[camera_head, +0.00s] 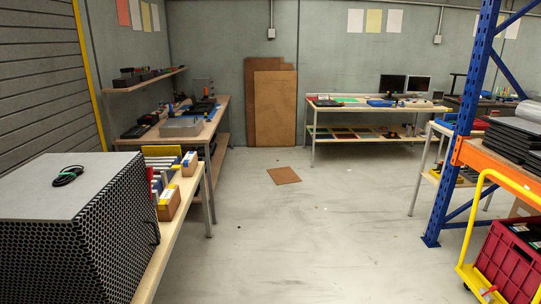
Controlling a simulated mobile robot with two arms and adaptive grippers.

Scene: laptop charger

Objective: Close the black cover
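I see no thing that I can clearly tell is the black cover. Dark flat cases (512,142), perhaps shut laptops, lie stacked on the orange-edged shelf at the right. On the back-left bench several dark items (203,105) stand or lie, too small to tell whether one is an open cover. A coiled black cable (68,176) lies on the grey top of a large box with black perforated sides (85,240) at the front left. Neither of my grippers is in view.
A wooden bench (165,249) runs beside the perforated box. A blue rack post (462,125), a yellow trolley (470,235) and a red crate (508,262) stand at the right. A back table (370,110) holds monitors. A brown sheet (284,175) lies on the otherwise largely clear middle floor.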

